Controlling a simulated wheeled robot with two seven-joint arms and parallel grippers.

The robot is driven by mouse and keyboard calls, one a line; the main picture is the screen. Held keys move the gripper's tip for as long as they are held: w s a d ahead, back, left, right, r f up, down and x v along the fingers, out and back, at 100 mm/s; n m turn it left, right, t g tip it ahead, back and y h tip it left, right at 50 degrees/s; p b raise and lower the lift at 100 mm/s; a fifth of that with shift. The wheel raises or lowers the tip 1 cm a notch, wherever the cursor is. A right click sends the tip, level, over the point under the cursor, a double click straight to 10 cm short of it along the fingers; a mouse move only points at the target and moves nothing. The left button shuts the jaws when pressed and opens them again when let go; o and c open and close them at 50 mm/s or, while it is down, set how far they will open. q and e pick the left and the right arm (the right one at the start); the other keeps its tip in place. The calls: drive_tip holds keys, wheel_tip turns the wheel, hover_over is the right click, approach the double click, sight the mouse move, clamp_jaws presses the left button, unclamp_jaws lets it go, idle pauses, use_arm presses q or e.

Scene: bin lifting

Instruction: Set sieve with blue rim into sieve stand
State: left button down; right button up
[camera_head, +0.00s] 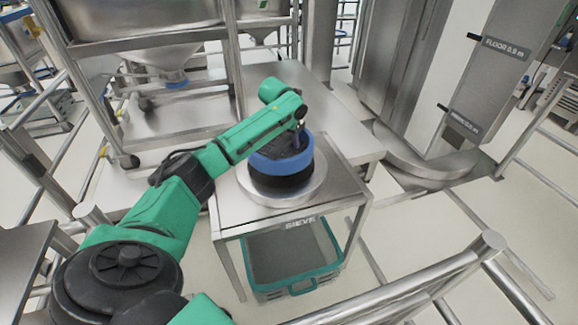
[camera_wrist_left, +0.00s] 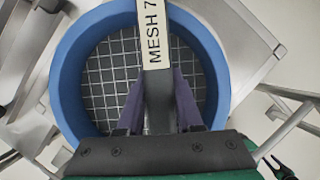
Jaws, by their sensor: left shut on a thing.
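The sieve with the blue rim (camera_head: 268,166) is over the round metal ring (camera_head: 308,194) of the sieve stand (camera_head: 338,183), a steel table marked SIEVE. Below the blue rim a dark band shows; I cannot tell whether the sieve rests fully in the ring. My left gripper (camera_head: 291,146) is shut on the sieve's cross bar from above. In the left wrist view the left gripper (camera_wrist_left: 158,103) has its purple fingers on both sides of the bar labelled MESH 7, with the blue rim (camera_wrist_left: 68,80) and wire mesh around them. The right gripper is not seen.
A grey bin with a green rim (camera_head: 322,277) stands under the stand. Steel rails (camera_head: 430,280) run along the front right. A wheeled frame with a steel hopper (camera_head: 150,60) is at the back left, and a steel column (camera_head: 400,70) at the back right.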

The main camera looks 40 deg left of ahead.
sight(282, 142)
use_arm(q)
wheel_tip(282, 142, down, 9)
drive_tip(key=shift+f+b, duration=0.2)
drive_tip(key=shift+b, duration=0.45)
drive_tip(key=c, duration=0.6)
unclamp_jaws()
drive_tip(key=shift+o, duration=0.2)
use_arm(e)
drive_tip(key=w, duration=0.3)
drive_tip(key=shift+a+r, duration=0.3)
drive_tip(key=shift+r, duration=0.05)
use_arm(q)
drive_tip(key=shift+r, duration=0.15)
drive_tip(key=shift+s+r, duration=0.15)
drive_tip(key=shift+r, duration=0.2)
drive_tip(key=p+v, duration=0.2)
drive_tip(key=v, duration=0.9)
drive_tip(key=shift+d+r+p, duration=0.1)
drive_tip(key=shift+p, duration=0.3)
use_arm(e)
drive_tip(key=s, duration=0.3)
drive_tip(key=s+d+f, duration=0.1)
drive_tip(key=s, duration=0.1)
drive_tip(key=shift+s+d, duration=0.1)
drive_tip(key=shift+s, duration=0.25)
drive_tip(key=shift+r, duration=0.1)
